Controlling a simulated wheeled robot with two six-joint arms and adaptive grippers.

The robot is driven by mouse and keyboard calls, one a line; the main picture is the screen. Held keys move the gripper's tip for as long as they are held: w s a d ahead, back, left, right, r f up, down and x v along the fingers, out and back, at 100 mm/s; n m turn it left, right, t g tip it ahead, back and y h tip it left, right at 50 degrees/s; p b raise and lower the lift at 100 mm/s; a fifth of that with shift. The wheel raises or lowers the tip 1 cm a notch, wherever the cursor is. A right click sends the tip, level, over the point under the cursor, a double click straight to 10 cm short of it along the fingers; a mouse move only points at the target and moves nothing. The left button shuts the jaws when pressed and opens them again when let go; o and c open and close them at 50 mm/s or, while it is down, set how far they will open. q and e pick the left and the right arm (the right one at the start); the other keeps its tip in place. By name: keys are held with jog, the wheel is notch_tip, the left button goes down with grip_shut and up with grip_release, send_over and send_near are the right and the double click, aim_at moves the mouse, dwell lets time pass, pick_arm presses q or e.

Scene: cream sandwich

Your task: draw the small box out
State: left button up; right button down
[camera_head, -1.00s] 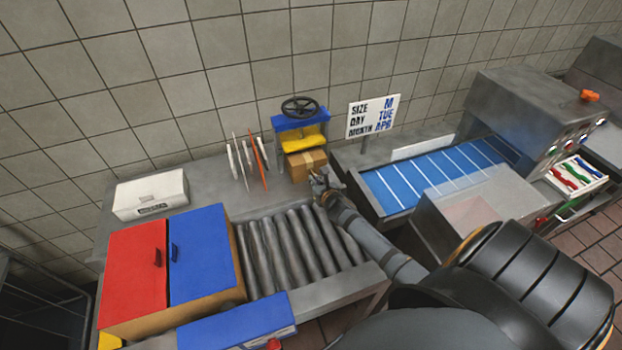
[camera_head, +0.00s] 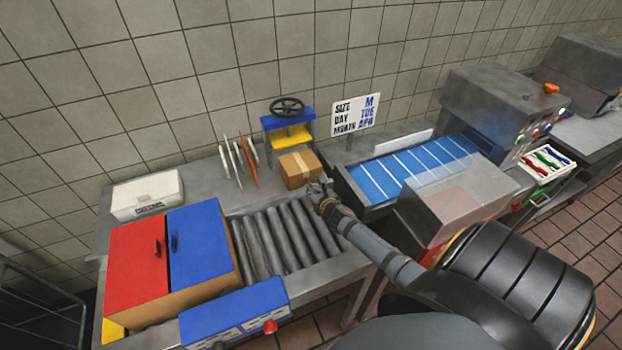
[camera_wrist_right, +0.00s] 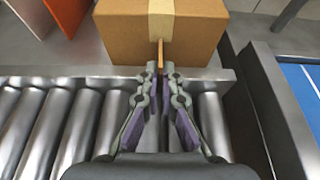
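The small brown cardboard box (camera_head: 297,170) with a lighter tape strip stands on the grey counter, in front of the blue and yellow press (camera_head: 290,126). In the right wrist view the box (camera_wrist_right: 200,35) fills the top middle. My right gripper (camera_head: 318,186) is at the box's near face. In the right wrist view its fingertips (camera_wrist_right: 160,70) are close together on a thin brown tab (camera_wrist_right: 160,52) that sticks out from the taped face. My left gripper is not in view.
A roller conveyor (camera_head: 285,240) lies just in front of the box. Upright thin plates (camera_head: 240,160) stand to its left, and a blue striped belt (camera_head: 410,170) lies to its right. A red and blue cabinet (camera_head: 140,260) stands at the left.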

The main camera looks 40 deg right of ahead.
jog(key=c, duration=2)
grip_release()
jog(key=o, duration=0.6)
jog(key=shift+c, duration=0.2)
jog(key=v, duration=1.2)
jog(key=shift+f, duration=0.1)
